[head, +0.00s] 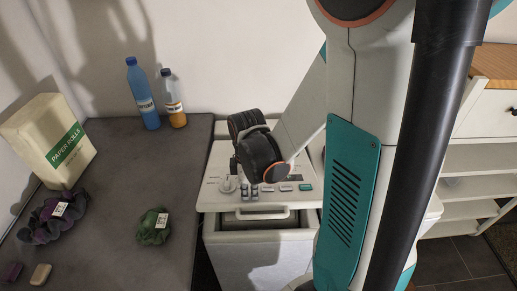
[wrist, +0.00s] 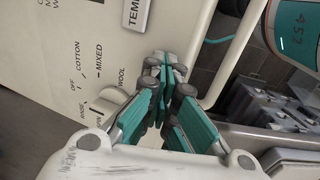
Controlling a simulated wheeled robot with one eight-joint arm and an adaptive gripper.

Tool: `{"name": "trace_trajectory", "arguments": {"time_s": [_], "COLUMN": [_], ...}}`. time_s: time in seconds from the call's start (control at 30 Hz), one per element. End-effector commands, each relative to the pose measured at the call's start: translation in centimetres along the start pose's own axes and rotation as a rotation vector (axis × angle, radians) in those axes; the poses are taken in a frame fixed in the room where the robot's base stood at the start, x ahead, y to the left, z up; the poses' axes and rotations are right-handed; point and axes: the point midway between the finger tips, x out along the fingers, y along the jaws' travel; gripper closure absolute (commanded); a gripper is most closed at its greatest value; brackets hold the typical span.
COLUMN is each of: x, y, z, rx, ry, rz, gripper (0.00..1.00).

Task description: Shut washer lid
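The white washer (head: 262,255) stands right of the dark counter. Its lid (head: 213,195) carries a control panel with a round knob (head: 228,184), buttons and a front bar handle (head: 263,213). A dark gap shows below the lid's front edge, so the lid looks not flush with the body. In the wrist view my gripper (wrist: 165,75) has its teal-padded fingers together, over the panel (wrist: 60,40) beside the knob (wrist: 112,104). The bar handle (wrist: 240,60) lies to the right of the fingertips. Whether they touch the panel is unclear. My arm hides the washer's right side.
The counter (head: 115,185) at left holds a paper rolls pack (head: 50,140), two bottles (head: 142,92) (head: 173,98), a purple bundle (head: 55,215), a green bundle (head: 153,227) and small bars (head: 41,274). A white shelf unit (head: 485,130) stands at right.

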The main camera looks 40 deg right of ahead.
Motion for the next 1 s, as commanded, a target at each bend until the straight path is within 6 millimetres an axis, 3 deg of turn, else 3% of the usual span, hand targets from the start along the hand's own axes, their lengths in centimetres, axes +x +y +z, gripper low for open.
{"name": "trace_trajectory", "arguments": {"time_s": [0.03, 0.2, 0.67, 1.0], "x": [1.2, 2.9, 3.4, 8.0], "y": [-0.3, -1.1, -1.3, -1.9], "z": [0.0, 0.0, 0.0, 0.0], "rx": [-0.001, -0.001, 0.0, 0.0], "ry": [0.0, 0.0, 0.0, 0.0], "rz": [0.0, -0.001, 0.0, 0.0], "gripper": [1.0, 1.0, 1.0, 1.0]}}
